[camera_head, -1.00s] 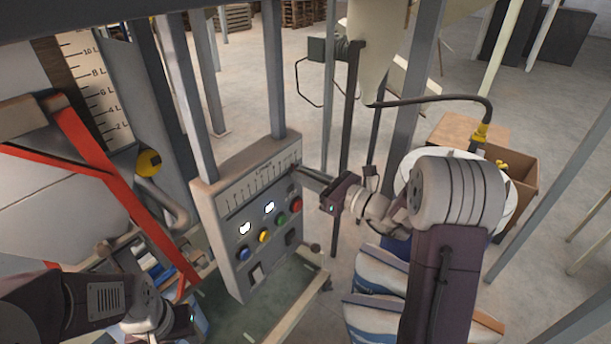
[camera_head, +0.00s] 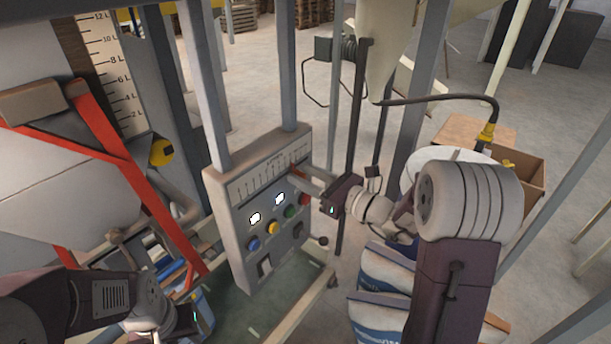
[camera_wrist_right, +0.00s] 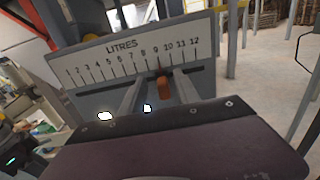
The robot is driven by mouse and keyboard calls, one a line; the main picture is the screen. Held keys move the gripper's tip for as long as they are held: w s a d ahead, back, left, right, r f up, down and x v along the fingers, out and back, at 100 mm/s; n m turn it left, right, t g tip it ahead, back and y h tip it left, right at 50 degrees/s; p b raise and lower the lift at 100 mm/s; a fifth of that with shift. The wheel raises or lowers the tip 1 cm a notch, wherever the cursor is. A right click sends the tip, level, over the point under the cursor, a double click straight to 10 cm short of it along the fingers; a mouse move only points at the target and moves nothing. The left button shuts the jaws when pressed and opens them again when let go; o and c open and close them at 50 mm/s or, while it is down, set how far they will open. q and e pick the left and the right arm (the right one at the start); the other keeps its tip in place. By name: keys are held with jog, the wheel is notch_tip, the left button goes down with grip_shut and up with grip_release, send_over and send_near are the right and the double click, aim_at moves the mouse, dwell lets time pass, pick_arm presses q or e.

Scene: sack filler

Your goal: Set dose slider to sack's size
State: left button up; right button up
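The grey control panel (camera_head: 262,240) stands in the middle of the head view. Its dose scale (camera_head: 266,172) is marked LITRES, 1 to 12, in the right wrist view (camera_wrist_right: 135,58). The orange-brown slider knob (camera_wrist_right: 164,88) sits below the scale near the 9 mark. My right gripper (camera_wrist_right: 158,92) is open, with one finger on each side of the knob; gaps show beside it. In the head view the right gripper (camera_head: 304,178) reaches the panel's right end. My left gripper (camera_head: 192,312) is low at the left, its fingers unclear. A pale sack-like body (camera_head: 60,205) is behind red straps.
A ruler (camera_head: 118,75) marked in litres up to 12 L stands behind the pale body. The panel carries lit displays and coloured buttons (camera_head: 272,228). Grey posts (camera_head: 288,65) rise above it. Filled sacks (camera_head: 385,290) lie below my right arm.

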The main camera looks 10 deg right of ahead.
jog(key=b+v, duration=0.3)
jog(key=v, duration=0.6)
jog(key=shift+w, duration=0.15)
jog(key=shift+w+d+f, duration=0.1)
jog(key=shift+d, duration=0.1)
